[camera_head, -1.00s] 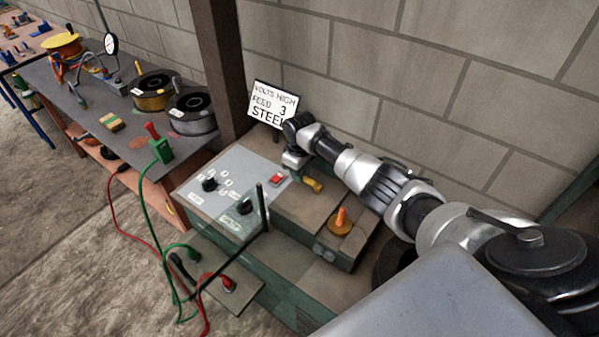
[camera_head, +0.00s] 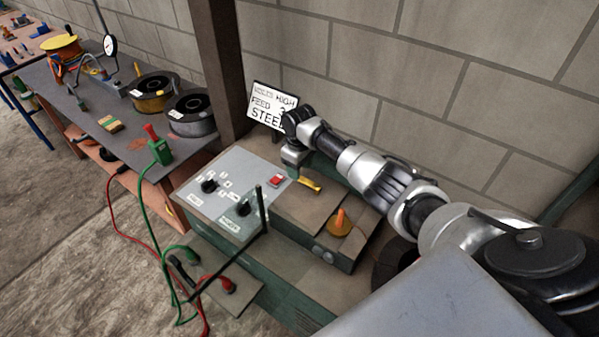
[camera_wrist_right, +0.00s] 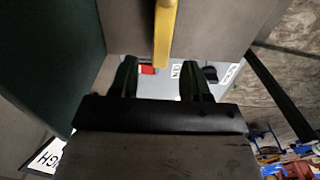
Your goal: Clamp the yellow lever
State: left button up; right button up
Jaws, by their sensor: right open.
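The yellow lever (camera_head: 310,185) lies on the machine's top in the head view, just right of the red switch (camera_head: 277,181). In the right wrist view the yellow lever (camera_wrist_right: 165,32) reaches down from the top edge, its end lying just beyond and between the fingertips. My right gripper (camera_head: 293,171) is beside the lever, up and to its left. In the wrist view its two dark fingers (camera_wrist_right: 157,80) stand apart with nothing between them. My left gripper is not in view.
A grey control panel (camera_head: 212,190) with black knobs is left of the lever. An orange-handled knob (camera_head: 341,222) sits in front right. A sign (camera_head: 269,107) stands behind my gripper, near the block wall (camera_head: 340,60). A thin black bar (camera_head: 262,212) rises in front of the panel.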

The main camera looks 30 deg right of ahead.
notch_tip(320, 180, up, 8)
jog(key=b, duration=0.1)
jog(key=shift+r, duration=0.2)
dwell(0.4)
